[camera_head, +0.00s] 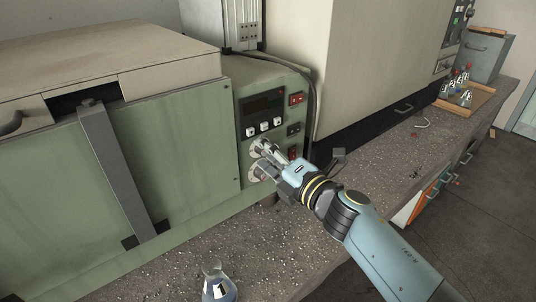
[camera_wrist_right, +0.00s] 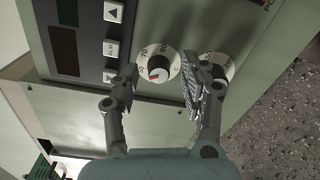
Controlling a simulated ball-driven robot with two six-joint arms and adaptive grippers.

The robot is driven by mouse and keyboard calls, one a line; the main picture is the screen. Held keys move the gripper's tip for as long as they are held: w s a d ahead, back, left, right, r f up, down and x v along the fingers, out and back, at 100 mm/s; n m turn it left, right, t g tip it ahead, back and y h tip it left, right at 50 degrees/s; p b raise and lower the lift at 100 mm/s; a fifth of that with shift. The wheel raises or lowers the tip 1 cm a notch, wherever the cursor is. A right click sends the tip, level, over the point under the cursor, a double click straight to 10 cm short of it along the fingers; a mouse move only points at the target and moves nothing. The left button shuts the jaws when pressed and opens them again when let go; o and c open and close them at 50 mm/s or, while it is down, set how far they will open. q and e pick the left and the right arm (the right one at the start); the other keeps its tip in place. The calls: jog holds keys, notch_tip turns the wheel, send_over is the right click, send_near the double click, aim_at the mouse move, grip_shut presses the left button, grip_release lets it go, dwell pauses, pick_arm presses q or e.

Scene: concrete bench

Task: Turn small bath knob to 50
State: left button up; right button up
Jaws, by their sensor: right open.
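A knob with a dark centre, a red mark and a white numbered dial (camera_wrist_right: 160,64) is on the green bath panel, between my right fingertips in the right wrist view. Its red mark is at the lower left, on the side of the lowest visible number, too small to read surely. The fingers stand either side of it, apart from each other; contact cannot be told. A second dial (camera_wrist_right: 229,65) is partly hidden behind the right-hand finger. In the head view my right gripper (camera_head: 271,155) is open at the two dials, the lower one (camera_head: 255,173) partly covered. My left gripper is not in view.
The panel also carries a dark display (camera_head: 262,104), buttons and red switches (camera_head: 296,98). A flask (camera_head: 217,284) with a label stands on the bench in front. A large beige cabinet (camera_head: 365,60) is at right, with a wooden tray (camera_head: 482,98) of flasks beyond.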

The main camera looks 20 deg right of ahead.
jog(key=v, duration=1.2)
jog(key=s+d+f+m+g+h+b, duration=0.2)
jog(key=s+d+f+m, duration=0.15)
jog(key=f, duration=0.75)
jog(key=s+d+f+m+g+h+b, duration=0.15)
jog(key=s+f+m, duration=0.3)
jog(key=f, duration=0.55)
jog(key=s+d+f+m+g+h+b, duration=0.25)
jog(key=s+f+m, duration=0.2)
jog(key=f, duration=0.65)
jog(key=s+d+f+m+g+b, duration=0.1)
jog(key=s+f+m+g, duration=0.2)
jog(key=s+f, duration=0.3)
jog(key=s+d+f+m+g+b, duration=0.1)
jog(key=s+f+m+g, duration=0.2)
jog(key=s, duration=1)
jog(key=s+d+f+m+g+b, duration=0.1)
jog(key=s+f+m+g, duration=0.2)
jog(key=s+f+m, duration=0.3)
jog(key=s+f, duration=0.4)
jog(key=f, duration=0.1)
jog(key=shift+s+f+g+h, duration=0.2)
jog(key=shift+g+h, duration=0.1)
jog(key=shift+g, duration=0.1)
jog(key=shift+d, duration=0.1)
